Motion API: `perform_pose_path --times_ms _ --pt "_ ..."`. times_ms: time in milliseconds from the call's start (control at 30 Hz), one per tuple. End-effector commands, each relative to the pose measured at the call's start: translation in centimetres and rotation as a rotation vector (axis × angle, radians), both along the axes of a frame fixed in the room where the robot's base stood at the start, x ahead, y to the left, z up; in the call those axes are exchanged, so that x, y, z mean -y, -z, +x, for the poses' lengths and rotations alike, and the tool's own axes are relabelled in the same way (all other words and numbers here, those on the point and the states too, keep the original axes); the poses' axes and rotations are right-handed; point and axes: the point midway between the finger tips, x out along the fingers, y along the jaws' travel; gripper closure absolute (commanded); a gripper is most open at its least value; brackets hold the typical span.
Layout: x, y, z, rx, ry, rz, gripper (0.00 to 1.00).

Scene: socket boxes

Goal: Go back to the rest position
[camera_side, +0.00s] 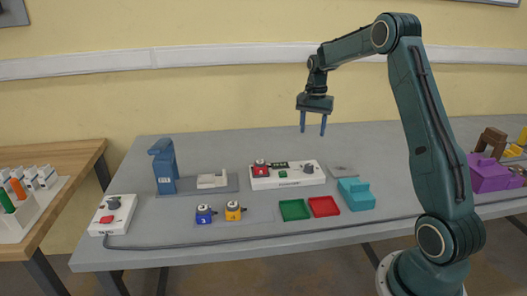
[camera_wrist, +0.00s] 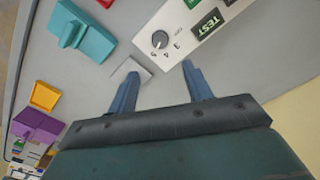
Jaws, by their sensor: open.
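My gripper (camera_side: 313,124) is open and empty, held high above the back of the grey table (camera_side: 390,142). In the wrist view its two fingers (camera_wrist: 158,88) are spread apart with nothing between them. A white socket box (camera_side: 300,180) with a red block (camera_side: 261,168) and a green display stands on the table below and left of my gripper. In the wrist view the box's knob and green TEST label show beyond the fingers. A small grey plate (camera_side: 343,171) lies right of the box.
A blue block (camera_side: 204,214) and a yellow block (camera_side: 233,211) sit at the front. Green (camera_side: 293,210) and red (camera_side: 324,206) trays and a teal holder (camera_side: 355,194) are front right. A blue press (camera_side: 163,166) and a red-button box (camera_side: 113,214) stand left. Purple holder (camera_side: 487,172) is right. Air around my gripper is clear.

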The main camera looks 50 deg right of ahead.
Motion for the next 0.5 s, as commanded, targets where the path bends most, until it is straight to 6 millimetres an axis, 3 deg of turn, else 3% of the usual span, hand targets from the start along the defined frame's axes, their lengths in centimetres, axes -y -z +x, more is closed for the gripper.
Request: perform_pose_path --times_ms 333,500 --pt "-0.2 -0.2 0.0 0.002 -0.005 -0.001 0.50" --pt "-1.4 -1.3 0.0 0.014 -0.043 -0.010 0.50"
